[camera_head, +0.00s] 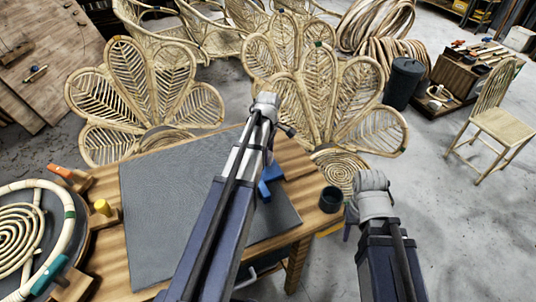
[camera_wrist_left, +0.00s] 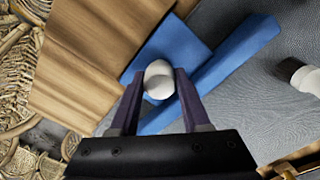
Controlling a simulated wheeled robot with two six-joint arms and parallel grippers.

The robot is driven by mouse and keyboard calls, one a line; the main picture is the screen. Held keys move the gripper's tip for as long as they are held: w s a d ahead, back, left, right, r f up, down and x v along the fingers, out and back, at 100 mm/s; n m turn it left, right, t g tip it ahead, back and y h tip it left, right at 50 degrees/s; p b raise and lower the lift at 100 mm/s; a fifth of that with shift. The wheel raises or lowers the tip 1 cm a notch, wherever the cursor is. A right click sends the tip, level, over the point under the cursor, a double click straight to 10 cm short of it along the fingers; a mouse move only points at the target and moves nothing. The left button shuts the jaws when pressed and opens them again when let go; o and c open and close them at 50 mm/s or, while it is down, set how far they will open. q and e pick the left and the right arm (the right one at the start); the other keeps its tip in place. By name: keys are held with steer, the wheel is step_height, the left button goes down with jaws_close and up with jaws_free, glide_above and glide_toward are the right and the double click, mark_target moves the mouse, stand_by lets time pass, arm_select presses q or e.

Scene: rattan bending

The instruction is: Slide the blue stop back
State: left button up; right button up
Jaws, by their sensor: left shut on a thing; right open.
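The blue stop (camera_head: 270,181) shows in the head view at the right part of the grey mat, partly hidden behind my left arm. In the left wrist view the blue stop (camera_wrist_left: 222,78) is a long bar with a flat block, and a white round knob (camera_wrist_left: 159,72) stands on it. My left gripper (camera_wrist_left: 158,88) is shut on this knob, one finger on each side. In the head view my left arm hides that gripper. My right gripper (camera_head: 350,220) is mostly hidden by its own wrist, off the table's right side, and looks empty.
A dark cup (camera_head: 331,199) stands at the table's right corner. A round rattan coil form (camera_head: 40,235) with pegs lies at left. The grey mat (camera_head: 165,215) is mostly bare. Rattan chair backs (camera_head: 140,95) stand behind the table.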

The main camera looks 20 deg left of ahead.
arm_select(q)
jaws_close()
stand_by(0.8)
